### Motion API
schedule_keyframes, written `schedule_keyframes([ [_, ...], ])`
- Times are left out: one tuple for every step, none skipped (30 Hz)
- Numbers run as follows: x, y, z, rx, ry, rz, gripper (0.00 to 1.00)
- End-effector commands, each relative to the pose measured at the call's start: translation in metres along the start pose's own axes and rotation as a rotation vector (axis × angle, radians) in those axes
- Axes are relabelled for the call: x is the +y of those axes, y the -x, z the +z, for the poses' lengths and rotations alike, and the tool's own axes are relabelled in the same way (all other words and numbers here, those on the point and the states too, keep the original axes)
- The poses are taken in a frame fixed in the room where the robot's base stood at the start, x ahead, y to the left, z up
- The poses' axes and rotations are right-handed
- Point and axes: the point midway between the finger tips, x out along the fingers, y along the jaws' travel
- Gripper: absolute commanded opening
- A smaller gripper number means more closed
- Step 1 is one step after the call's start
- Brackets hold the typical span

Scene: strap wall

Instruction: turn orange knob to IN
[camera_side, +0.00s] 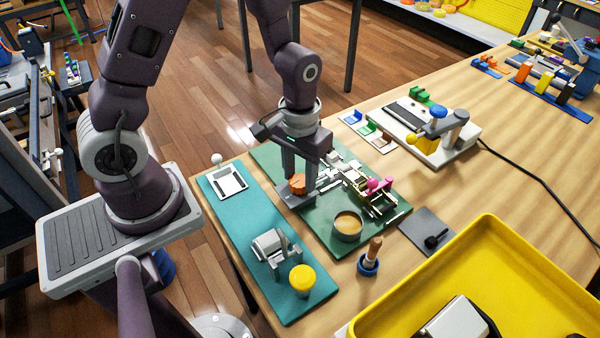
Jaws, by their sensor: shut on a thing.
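The orange knob (297,183) sits on a small grey block at the left edge of the dark green board (317,237). My gripper (299,178) points down over it, with its fingers on either side of the knob and shut on it. The fingers partly hide the knob. The IN mark and the way the knob points are too small to make out.
Metal parts and a pink knob (374,184) stand just right of my gripper. A round tan cup (347,226) is in front. A teal board (290,311) with a yellow knob (302,279) lies left. A yellow tray (487,226) fills the front right.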

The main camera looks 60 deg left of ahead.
Motion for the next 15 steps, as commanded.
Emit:
schedule_keyframes([
  [0.0004, 0.0002, -0.0009, 0.003, 0.016, 0.001, 0.0],
  [0.0004, 0.0002, -0.0008, 0.003, 0.025, 0.001, 0.0],
  [0.0004, 0.0002, -0.0009, 0.003, 0.035, 0.001, 0.0],
  [0.0004, 0.0002, -0.0009, 0.003, 0.043, 0.001, 0.0],
  [0.0004, 0.0002, -0.0009, 0.003, 0.05, 0.001, 0.0],
  [0.0004, 0.0002, -0.001, 0.003, 0.058, 0.001, 0.0],
  [0.0004, 0.0002, -0.001, 0.003, 0.063, 0.001, 0.0],
  [0.0004, 0.0002, -0.001, 0.004, 0.067, 0.001, 0.0],
  [0.0004, 0.0002, -0.0011, 0.004, 0.071, 0.001, 0.0],
  [0.0004, 0.0002, -0.0011, 0.004, 0.073, 0.001, 0.0],
  [0.0003, 0.0002, -0.0011, 0.004, 0.074, 0.001, 0.0],
  [0.0003, 0.0002, -0.0011, 0.004, 0.076, 0.001, 0.0],
  [0.0003, 0.0002, -0.0011, 0.004, 0.076, 0.001, 0.0],
  [0.0003, 0.0002, -0.0011, 0.004, 0.077, 0.001, 0.0],
  [0.0003, 0.0002, -0.0011, 0.004, 0.077, 0.001, 0.0],
])
